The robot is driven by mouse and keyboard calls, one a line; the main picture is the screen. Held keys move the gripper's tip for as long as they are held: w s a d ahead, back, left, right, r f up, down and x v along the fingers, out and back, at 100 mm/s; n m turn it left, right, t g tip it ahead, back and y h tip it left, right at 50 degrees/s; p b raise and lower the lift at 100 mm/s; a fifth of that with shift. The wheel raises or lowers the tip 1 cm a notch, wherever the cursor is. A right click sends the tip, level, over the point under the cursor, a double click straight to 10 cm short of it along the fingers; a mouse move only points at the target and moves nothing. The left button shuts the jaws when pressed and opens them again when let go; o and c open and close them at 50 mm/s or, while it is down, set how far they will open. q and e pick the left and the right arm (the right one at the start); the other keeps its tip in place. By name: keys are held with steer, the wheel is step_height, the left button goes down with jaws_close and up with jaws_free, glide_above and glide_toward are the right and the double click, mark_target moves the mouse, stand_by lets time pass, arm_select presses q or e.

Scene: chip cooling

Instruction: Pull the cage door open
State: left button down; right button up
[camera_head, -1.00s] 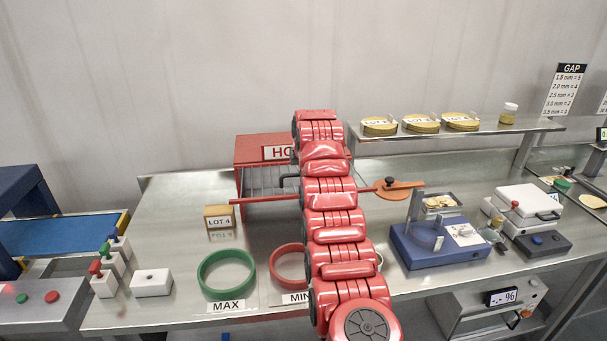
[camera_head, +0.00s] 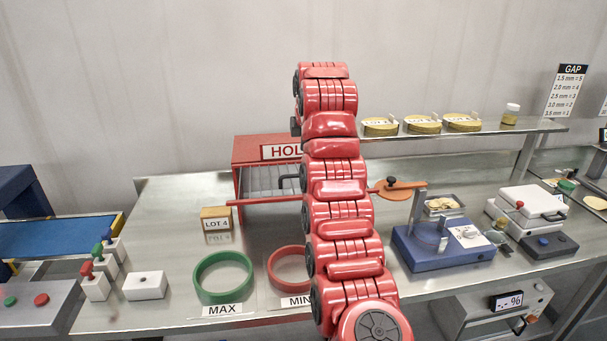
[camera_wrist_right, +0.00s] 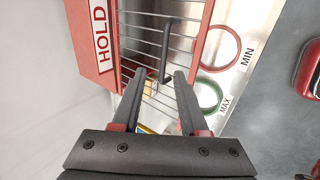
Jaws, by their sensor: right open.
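The red cage (camera_head: 237,165) with the HOLD sign stands on the bench in the head view, partly hidden behind my right arm. Its front is a barred door (camera_head: 262,182), which looks closed. A dark handle (camera_head: 287,179) sticks out from the bars. In the right wrist view the handle (camera_wrist_right: 167,50) lies just beyond the fingertips, in front of the bars (camera_wrist_right: 140,35). My right gripper (camera_wrist_right: 157,76) is open and empty, with its fingers either side of the handle's near end; I cannot tell whether they touch it. My left gripper is not in view.
A LOT 4 box (camera_head: 216,218), a green MAX ring (camera_head: 197,280) and a red MIN ring (camera_head: 272,270) sit on the bench before the cage. An orange paddle (camera_head: 402,185) and a blue device (camera_head: 420,255) are to the right.

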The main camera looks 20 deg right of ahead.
steer(key=p+v, duration=0.2)
steer(key=v, duration=0.4)
steer(key=shift+s+r+p, duration=0.15)
steer(key=shift+r+p, duration=0.15)
steer(key=shift+p, duration=0.1)
steer(key=shift+f, duration=0.1)
